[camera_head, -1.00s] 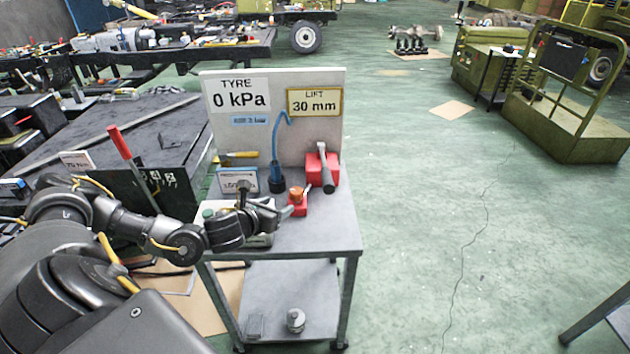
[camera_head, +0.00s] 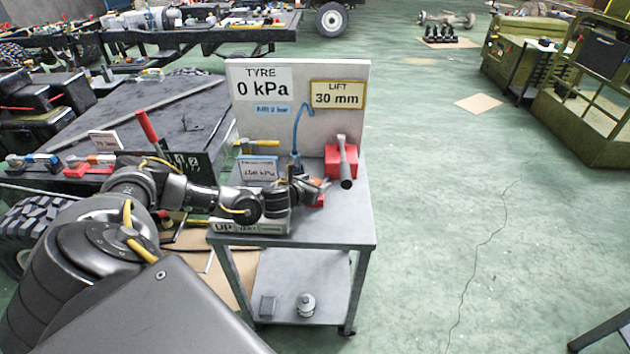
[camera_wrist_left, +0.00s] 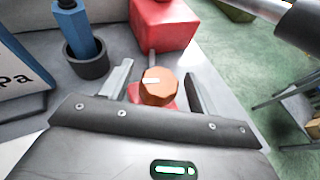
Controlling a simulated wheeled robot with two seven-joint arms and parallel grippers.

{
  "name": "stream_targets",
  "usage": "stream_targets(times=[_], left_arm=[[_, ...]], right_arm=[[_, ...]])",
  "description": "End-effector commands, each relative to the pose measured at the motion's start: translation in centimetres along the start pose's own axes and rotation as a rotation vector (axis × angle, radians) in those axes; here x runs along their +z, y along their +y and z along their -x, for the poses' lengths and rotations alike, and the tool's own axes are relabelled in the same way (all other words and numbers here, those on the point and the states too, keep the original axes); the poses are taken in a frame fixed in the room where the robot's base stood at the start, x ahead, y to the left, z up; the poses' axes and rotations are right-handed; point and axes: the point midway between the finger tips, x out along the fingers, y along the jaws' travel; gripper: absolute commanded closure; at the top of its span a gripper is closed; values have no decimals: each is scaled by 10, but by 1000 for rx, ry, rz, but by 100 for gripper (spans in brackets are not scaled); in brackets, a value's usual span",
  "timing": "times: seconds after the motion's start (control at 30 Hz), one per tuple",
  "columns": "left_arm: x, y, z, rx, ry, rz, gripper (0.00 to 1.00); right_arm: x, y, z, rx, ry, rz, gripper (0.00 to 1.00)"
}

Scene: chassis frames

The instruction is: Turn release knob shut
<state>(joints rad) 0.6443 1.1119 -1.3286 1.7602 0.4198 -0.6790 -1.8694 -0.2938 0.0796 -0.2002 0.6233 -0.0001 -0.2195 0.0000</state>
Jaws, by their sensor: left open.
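The release knob (camera_wrist_left: 160,86) is orange and faceted with a white mark on its top. It sits on a small red base, with a thin rod behind it. In the left wrist view it stands between the two fingers of my left gripper (camera_wrist_left: 157,88), which is open; gaps show on both sides. In the head view my left gripper (camera_head: 312,187) is at the small red base on the cart top and largely hides the knob. My right gripper is not in view.
A red block with a grey lever (camera_head: 345,165) stands behind the knob. A blue tool in a black cup (camera_wrist_left: 80,40) is to its left. A board reads TYRE 0 kPa (camera_head: 265,85) and LIFT 30 mm (camera_head: 338,94). The cart's front right top (camera_head: 345,225) is clear.

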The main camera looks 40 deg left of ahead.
Motion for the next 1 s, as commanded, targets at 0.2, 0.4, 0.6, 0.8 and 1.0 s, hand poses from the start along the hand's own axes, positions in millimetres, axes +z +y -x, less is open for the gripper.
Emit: stream_targets(times=[0.2, 0.4, 0.6, 0.8, 1.0], left_arm=[[-1, 1, -6, 1, 2, -1, 40], [-1, 1, -6, 1, 1, -1, 45], [-1, 1, -5, 1, 1, 0, 71], [-1, 1, -5, 1, 1, -1, 84], [-2, 2, -6, -32, 0, -15, 84]], right_arm=[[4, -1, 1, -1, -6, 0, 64], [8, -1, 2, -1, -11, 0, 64], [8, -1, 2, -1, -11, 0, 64], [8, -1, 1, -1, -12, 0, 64], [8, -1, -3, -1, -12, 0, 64]])
